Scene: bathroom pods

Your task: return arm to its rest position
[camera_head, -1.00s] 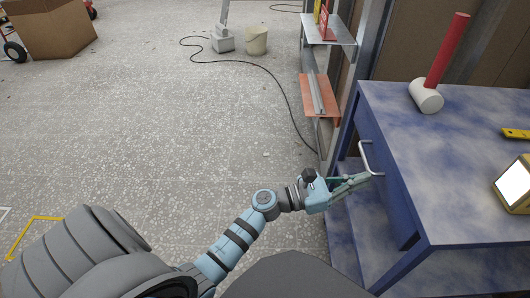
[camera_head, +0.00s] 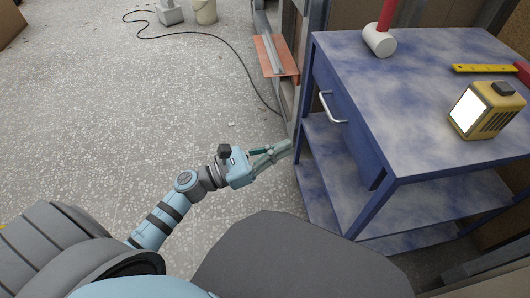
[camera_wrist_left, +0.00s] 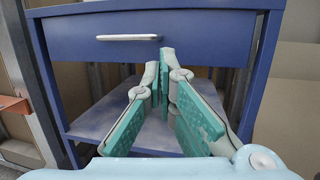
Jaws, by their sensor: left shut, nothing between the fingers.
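My left arm comes in from the left in the head view. Its gripper (camera_head: 284,149) is shut and empty, beside the near left side of the blue workbench trolley (camera_head: 345,62). The fingers are apart from the silver drawer handle (camera_head: 333,107), below and left of it. In the left wrist view the green-padded fingers (camera_wrist_left: 166,62) point at the trolley front, with the handle (camera_wrist_left: 127,37) above and left of their tips. The drawer (camera_wrist_left: 200,38) looks shut. My right gripper is not in view.
A white-headed mallet (camera_head: 380,40), a yellow work light (camera_head: 487,109) and a yellow level (camera_head: 484,68) are on the trolley top. An orange shelf (camera_head: 276,56) stands behind it. A black cable (camera_head: 215,42) and a bucket (camera_head: 204,11) lie beyond. The floor at left is open.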

